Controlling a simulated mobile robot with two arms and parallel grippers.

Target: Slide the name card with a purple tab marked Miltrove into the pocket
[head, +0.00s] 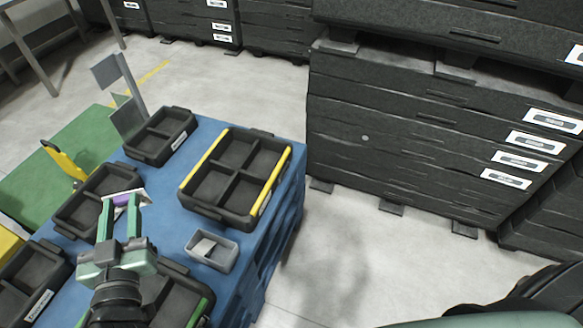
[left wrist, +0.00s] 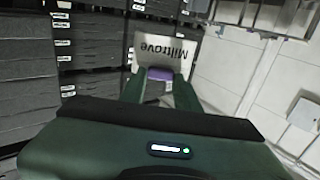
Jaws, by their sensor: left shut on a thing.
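The name card (left wrist: 164,50) is a pale plate with a purple tab (left wrist: 160,73). In the left wrist view its dark lettering, Miltrove, reads upside down. My left gripper (left wrist: 162,88) is shut on the card at the tab, and the card sticks out past the fingertips. In the head view the same gripper (head: 122,207) hangs over the left part of the blue table, above a black divided tray (head: 68,213). The card (head: 138,193) shows there only as a thin pale strip. I cannot tell which pocket is the card's. My right gripper is not in view.
The blue table (head: 190,226) holds several black divided trays, one with yellow edges (head: 276,180), and a small grey bin (head: 231,257) with a pale piece inside. A grey post with plates (head: 131,88) stands at the back. Black stacked crates (head: 400,150) stand to the right.

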